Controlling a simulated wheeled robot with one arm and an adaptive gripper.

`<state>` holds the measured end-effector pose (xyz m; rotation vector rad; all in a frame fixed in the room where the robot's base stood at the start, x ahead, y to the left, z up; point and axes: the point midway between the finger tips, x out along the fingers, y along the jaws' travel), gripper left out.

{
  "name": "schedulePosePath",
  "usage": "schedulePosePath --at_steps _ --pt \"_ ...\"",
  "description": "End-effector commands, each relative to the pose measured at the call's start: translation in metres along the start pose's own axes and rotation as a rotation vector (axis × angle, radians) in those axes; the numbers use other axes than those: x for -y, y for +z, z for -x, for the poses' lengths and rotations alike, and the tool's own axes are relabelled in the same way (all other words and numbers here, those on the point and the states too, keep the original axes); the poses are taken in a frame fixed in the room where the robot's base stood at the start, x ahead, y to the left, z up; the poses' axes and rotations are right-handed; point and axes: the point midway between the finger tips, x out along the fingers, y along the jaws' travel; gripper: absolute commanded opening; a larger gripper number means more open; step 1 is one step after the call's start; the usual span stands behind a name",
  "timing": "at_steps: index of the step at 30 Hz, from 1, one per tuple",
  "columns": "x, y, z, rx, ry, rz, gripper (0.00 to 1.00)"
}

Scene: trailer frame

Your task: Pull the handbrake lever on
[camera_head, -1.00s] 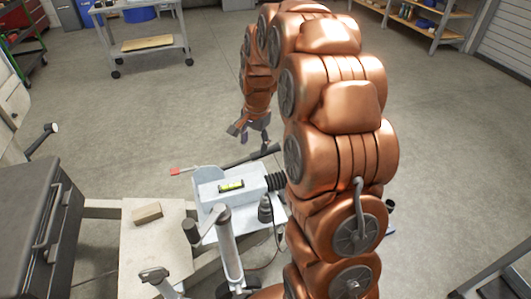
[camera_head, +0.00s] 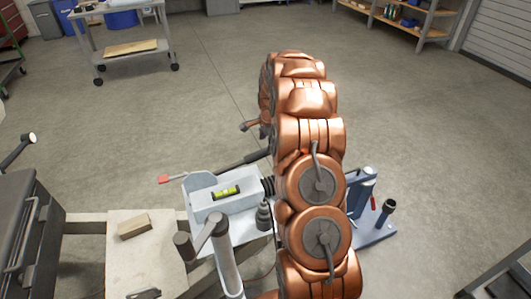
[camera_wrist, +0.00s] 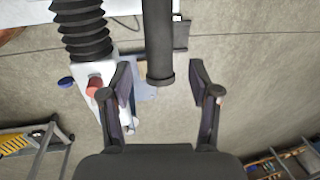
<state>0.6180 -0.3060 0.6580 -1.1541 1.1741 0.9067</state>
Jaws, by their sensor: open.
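The handbrake lever (camera_head: 243,160) is a dark bar that slopes up to the right from the pale drawbar housing (camera_head: 228,203). Its far end is hidden behind my arm in the head view. In the wrist view a dark round bar, which looks like the lever's grip (camera_wrist: 158,40), comes down from the top edge. Its flared end lies between the fingertips in the picture, with gaps on both sides. My gripper (camera_wrist: 160,70) is open and holds nothing. I cannot tell how far the bar is in depth. My arm hides the gripper's fingers in the head view.
Black ribbed bellows (camera_wrist: 80,30) are left of the grip in the wrist view. A spirit level (camera_head: 226,192) lies on the housing. A red-tipped rod (camera_head: 166,179) sticks out at left. A post with a crank (camera_head: 218,245) stands in front.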

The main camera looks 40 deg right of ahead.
Motion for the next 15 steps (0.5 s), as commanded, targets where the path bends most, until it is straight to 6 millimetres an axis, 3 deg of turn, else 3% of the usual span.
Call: schedulePosePath --at_steps 9,15 --pt "-0.002 0.000 -0.043 0.002 0.006 0.000 0.62" --pt "-0.001 -0.002 -0.061 0.000 0.002 -0.002 0.62"
